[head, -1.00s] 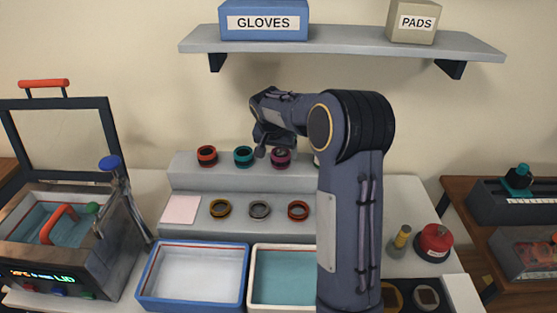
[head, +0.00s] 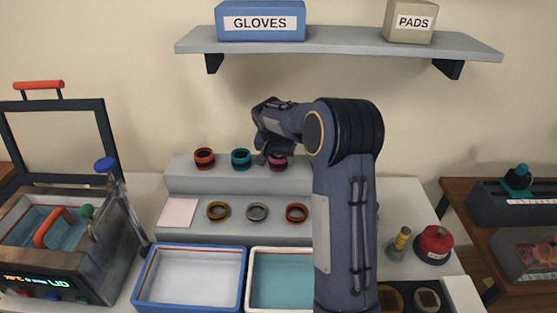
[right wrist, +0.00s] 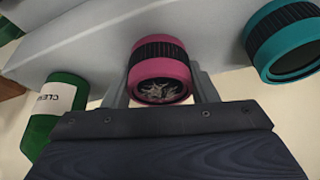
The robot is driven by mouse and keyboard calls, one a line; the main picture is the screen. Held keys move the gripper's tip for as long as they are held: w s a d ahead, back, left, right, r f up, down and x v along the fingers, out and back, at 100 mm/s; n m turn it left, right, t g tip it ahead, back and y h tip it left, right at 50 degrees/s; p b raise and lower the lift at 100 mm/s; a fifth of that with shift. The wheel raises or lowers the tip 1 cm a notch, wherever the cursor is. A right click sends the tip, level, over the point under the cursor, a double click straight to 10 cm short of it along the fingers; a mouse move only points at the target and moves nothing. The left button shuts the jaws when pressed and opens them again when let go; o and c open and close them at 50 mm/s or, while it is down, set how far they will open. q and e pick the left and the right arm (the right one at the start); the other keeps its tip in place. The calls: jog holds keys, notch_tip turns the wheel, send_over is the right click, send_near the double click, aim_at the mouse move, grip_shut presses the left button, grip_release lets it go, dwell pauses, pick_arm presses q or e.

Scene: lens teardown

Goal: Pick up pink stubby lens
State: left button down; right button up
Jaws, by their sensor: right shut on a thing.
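The pink stubby lens (head: 277,164) is on the upper step of the grey riser, third from the left in its row; my gripper partly covers it in the head view. In the right wrist view the pink lens (right wrist: 160,72) has a black ribbed band and a glassy front. My right gripper (head: 272,153) has a finger on each side of the lens and is shut on it. The wrist view shows the fingers (right wrist: 160,88) close against its sides. I cannot tell whether it is clear of the step. My left gripper is not in view.
A teal lens (head: 241,158) and a red lens (head: 204,158) stand left of it on the same step. Several rings lie on the lower step (head: 238,228). A blue-rimmed tray (head: 140,292) sits in front. A green labelled bottle (right wrist: 66,100) is close to the gripper.

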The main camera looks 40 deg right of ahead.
jog(key=shift+r+p, duration=0.35)
jog(key=shift+r, duration=0.2)
notch_tip(320, 180, up, 2)
jog(key=shift+r+p, duration=0.25)
jog(key=shift+p, duration=0.65)
jog(key=s+a+r, duration=0.2)
jog(key=s+r, duration=0.7)
jog(key=s, duration=0.5)
jog(key=w+a+f+n+y, duration=0.1)
jog(key=w+a+f+n, duration=0.1)
jog(key=a+f, duration=0.3)
jog(key=w+a+f+n+t+y, duration=0.1)
jog(key=w+a+f+n, duration=0.2)
jog(key=a, duration=0.8)
jog(key=w+a+f+n+t+y, duration=0.1)
jog(key=w+a+f+n, duration=0.1)
jog(key=a+f+n, duration=0.4)
notch_tip(320, 180, down, 3)
jog(key=shift+w+a+f+y, duration=0.2)
jog(key=shift+w+a+y, duration=0.1)
jog(key=shift+a, duration=0.85)
